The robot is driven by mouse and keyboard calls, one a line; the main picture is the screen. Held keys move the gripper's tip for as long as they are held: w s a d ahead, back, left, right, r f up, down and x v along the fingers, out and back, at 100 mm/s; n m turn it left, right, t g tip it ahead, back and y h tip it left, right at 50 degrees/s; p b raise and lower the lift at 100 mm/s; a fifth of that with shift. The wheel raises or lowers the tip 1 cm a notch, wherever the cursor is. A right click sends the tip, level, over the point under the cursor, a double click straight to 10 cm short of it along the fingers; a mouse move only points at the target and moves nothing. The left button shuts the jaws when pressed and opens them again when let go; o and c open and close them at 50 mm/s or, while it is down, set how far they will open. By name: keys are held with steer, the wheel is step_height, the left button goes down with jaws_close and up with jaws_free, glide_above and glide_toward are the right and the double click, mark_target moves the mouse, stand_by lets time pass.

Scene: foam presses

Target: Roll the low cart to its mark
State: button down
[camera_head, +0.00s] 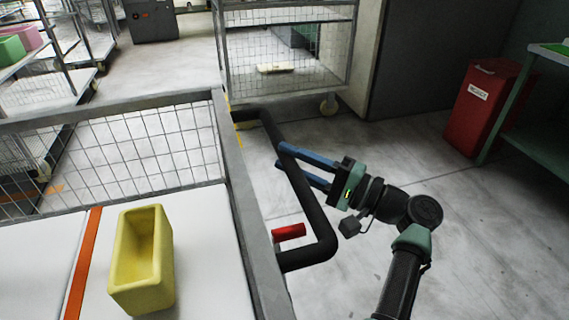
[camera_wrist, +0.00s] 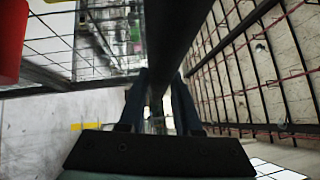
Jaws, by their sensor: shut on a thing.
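The low cart (camera_head: 232,190) fills the lower left of the head view, with grey mesh sides and a white deck. Its black tubular push handle (camera_head: 316,215) sticks out on the right side. My gripper (camera_head: 281,156), with blue fingers, is shut on this handle, one finger on each side of the bar. In the wrist view the handle (camera_wrist: 172,40) runs between the fingers (camera_wrist: 160,100). A red lever (camera_head: 289,232) sits by the handle's near end. Yellow floor tape (camera_head: 240,140) shows just beyond the cart's far right corner; most of any mark is hidden.
A yellow hollowed foam block (camera_head: 143,262) stands on the deck beside an orange stripe (camera_head: 82,265). A tall mesh cart (camera_head: 290,95) stands close ahead. A red bin (camera_head: 483,108) and green bench (camera_head: 535,145) are at right. Floor between is clear.

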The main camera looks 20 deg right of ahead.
steer(key=shift+w+d+r, duration=0.1)
steer(key=shift+d+r, duration=0.05)
steer(key=shift+r, duration=0.25)
steer(key=c, duration=1)
jaws_free()
steer(key=o, duration=0.4)
steer(key=shift+f, duration=0.2)
steer(key=v, duration=1.3)
